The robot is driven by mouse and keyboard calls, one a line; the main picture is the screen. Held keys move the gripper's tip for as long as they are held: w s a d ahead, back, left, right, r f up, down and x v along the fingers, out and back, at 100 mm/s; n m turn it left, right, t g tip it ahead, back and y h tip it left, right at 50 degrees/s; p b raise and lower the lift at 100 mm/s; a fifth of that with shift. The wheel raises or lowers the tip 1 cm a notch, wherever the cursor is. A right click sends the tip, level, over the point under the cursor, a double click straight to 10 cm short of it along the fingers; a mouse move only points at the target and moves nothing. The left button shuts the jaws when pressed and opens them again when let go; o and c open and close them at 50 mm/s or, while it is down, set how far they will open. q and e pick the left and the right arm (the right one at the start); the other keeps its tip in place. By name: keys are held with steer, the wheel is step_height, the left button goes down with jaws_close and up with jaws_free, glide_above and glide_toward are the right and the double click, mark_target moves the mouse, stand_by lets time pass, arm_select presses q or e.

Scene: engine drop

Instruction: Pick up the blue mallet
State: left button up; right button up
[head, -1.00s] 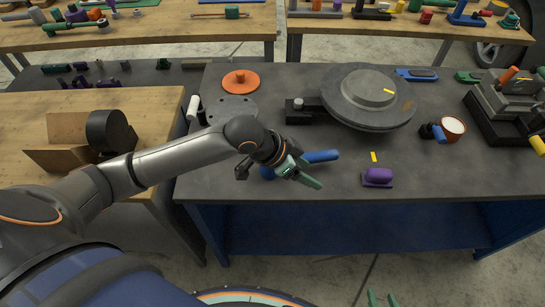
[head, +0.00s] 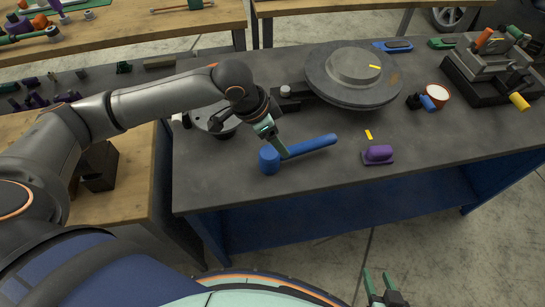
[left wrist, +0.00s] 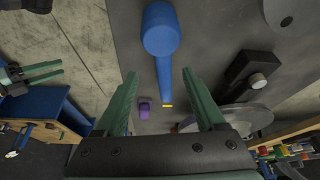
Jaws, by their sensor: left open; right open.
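The blue mallet (head: 311,146) lies on the dark grey bench top, its head at the left and its handle pointing right and slightly away. My left gripper (head: 274,143) is over the mallet just beside its head, with fingers pointing down. In the left wrist view the mallet (left wrist: 160,32) has its head beyond the fingertips and its handle running between the two open green fingers of the left gripper (left wrist: 159,78). I cannot tell whether a finger touches it. My right gripper (head: 378,284) is open and empty at the bottom, in front of the bench.
A purple block (head: 378,153) lies right of the mallet. A large grey disc (head: 353,85) stands behind it on the bench (head: 222,178). A white and orange cup (head: 437,96) and a grey vise-like machine (head: 490,68) are farther right. The bench front around the mallet is clear.

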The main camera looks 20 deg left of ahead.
mark_target(299, 150)
arm_select(q)
steer(key=x, duration=0.9)
steer(key=shift+w+a+f+b, duration=0.1)
steer(key=shift+w+f+b, duration=0.1)
steer(key=shift+w+b, duration=0.1)
jaws_close()
steer(key=shift+r, duration=0.1)
stand_by(1.0)
